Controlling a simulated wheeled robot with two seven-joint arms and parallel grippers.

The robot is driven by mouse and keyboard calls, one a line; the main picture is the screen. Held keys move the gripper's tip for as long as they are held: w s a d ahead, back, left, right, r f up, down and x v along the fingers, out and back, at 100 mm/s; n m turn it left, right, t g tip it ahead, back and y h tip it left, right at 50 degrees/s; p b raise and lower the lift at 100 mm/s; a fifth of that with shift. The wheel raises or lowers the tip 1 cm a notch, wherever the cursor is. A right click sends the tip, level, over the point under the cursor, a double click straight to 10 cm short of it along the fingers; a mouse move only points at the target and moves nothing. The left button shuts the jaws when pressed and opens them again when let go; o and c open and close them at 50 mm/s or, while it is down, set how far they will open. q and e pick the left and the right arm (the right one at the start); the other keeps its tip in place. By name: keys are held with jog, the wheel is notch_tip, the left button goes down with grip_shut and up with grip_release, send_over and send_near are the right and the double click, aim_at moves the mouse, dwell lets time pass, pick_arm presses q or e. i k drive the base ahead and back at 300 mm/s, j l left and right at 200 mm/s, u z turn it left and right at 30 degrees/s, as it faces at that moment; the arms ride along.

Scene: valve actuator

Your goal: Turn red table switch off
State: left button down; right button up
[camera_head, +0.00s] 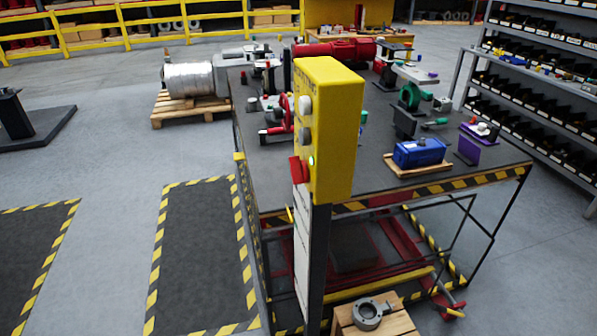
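A yellow control box (336,130) stands on a dark post in the middle of the view. A red switch (298,170) sticks out from the lower part of its left-facing side. Beside the switch is a small lit green light (312,161). A white round button (305,105) and a grey one (305,135) sit above it. The box's side is seen at a steep angle, so the switch's exact position is hard to tell. Neither of my grippers is in view.
A dark worktable (378,184) with valves and tools stands behind the box. A wooden crate (381,321) with a grey metal part is at the bottom, right of the post. Shelves (545,95) stand at right. The floor at left has striped mats (200,255) and open room.

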aim_at(300, 172)
jog(key=z, duration=0.7)
jog(key=j+z, duration=1.15)
jog(key=k+j+z, duration=0.1)
jog(key=j+z, duration=0.3)
